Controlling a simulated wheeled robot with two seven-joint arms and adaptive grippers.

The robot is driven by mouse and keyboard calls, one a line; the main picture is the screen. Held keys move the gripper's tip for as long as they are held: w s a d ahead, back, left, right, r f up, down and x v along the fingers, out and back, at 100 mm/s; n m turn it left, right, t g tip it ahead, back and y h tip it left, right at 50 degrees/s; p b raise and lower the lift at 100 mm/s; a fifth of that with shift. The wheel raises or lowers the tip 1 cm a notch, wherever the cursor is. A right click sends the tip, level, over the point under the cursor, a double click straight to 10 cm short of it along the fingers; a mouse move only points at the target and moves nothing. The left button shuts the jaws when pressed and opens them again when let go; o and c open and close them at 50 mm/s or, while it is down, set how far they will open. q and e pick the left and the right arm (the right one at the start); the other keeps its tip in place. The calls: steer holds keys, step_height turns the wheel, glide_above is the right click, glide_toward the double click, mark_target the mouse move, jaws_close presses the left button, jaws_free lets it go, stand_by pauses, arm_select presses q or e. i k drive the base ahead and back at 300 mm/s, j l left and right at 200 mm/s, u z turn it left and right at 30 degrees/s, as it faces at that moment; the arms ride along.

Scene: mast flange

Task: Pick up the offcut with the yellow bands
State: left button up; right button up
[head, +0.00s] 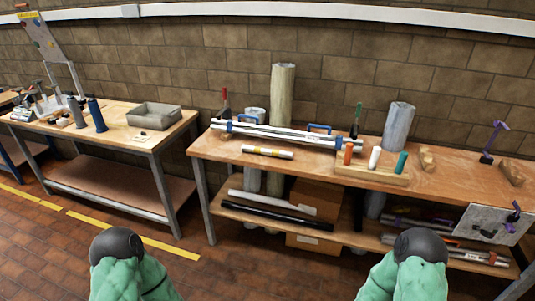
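The offcut with the yellow bands (267,151) is a short, pale, tube-like piece. It lies on the wooden top of the right-hand workbench (215,148), near its front edge and left of the middle. Its yellow bands show near its left part and its middle. It lies apart from the long pale tubes (285,135) behind it. Neither of my grippers is in view. Only green-covered parts of my arms with black rounded ends show at the bottom edge, well in front of the bench.
Behind the offcut, blue-handled clamps (319,128) sit at the long tubes. To its right stands a wooden block (372,175) with orange, white and teal handles. Pipes and a cardboard box (315,200) fill the lower shelf. A second bench with a grey tray (154,116) stands left.

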mark_target(272, 152)
steer(key=i+l+u, duration=0.25)
steer(key=i, duration=0.25)
steer(key=i+l+u, duration=0.3)
steer(key=i, duration=0.15)
steer(key=j, duration=0.1)
